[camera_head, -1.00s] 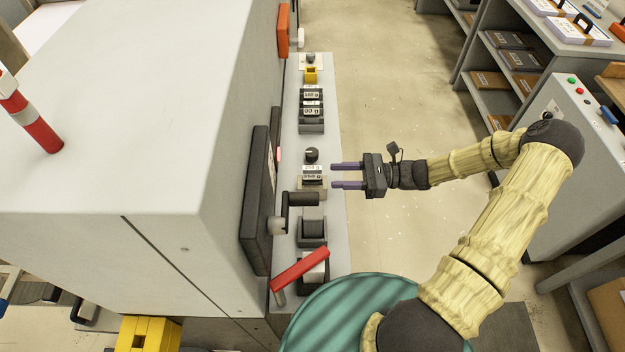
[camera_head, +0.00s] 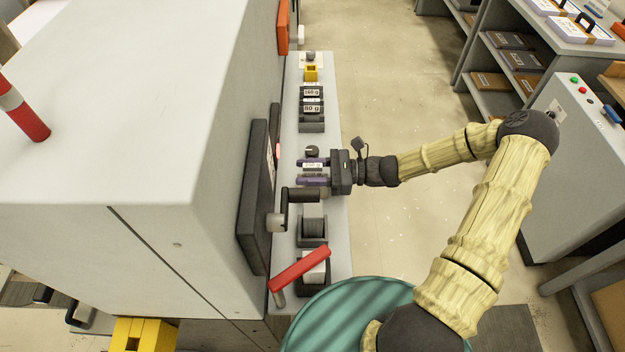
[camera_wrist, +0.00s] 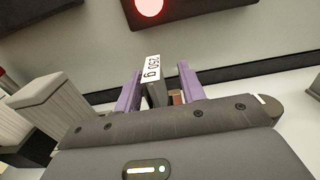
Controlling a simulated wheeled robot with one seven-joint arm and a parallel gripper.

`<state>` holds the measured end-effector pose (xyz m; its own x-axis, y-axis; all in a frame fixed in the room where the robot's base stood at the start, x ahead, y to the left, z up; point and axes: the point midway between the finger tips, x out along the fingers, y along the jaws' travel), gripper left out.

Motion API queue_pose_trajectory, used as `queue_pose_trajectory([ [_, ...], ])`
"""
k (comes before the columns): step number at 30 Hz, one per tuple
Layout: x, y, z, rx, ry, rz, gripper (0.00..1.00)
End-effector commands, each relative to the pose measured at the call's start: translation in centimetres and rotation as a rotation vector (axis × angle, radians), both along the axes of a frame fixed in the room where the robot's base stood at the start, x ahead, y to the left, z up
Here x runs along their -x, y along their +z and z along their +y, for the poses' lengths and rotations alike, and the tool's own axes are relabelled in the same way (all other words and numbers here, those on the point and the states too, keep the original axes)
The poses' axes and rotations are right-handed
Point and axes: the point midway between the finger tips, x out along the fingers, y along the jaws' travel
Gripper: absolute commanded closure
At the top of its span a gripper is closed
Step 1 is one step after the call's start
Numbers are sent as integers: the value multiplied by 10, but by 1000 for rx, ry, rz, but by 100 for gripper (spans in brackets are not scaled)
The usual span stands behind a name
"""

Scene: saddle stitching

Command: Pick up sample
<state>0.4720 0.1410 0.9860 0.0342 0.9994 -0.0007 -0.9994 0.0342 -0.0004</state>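A small block with a white label reading "250 g" (camera_wrist: 152,68) stands in the wrist view; I take it to be the sample. In the head view it is at the white label (camera_head: 313,166) on the grey ledge, partly hidden by my fingers. My gripper (camera_head: 300,172) reaches over it from the right with two purple fingers. In the wrist view the fingers (camera_wrist: 160,70) are apart, one on each side of the block. The left finger is close to it, and a gap shows on the right. Whether either finger touches it is unclear.
A dark crank handle (camera_head: 300,195) sits just below my gripper, and a red lever (camera_head: 300,268) lies further down. Black labelled blocks (camera_head: 312,105) and a yellow piece (camera_head: 311,74) stand above on the ledge. The big machine (camera_head: 120,120) walls off the left. Open floor lies right.

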Motion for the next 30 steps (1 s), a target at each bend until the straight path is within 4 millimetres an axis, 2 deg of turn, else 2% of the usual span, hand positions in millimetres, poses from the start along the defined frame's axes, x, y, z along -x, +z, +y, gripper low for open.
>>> queue_pose_trajectory([
  [3,0,0,8,0,1,1,60],
  [18,0,0,7,0,0,1,60],
  [20,0,0,7,0,0,0,70],
  [24,0,0,7,0,0,0,97],
  [25,0,0,7,0,0,0,100],
  [30,0,0,7,0,0,0,100],
])
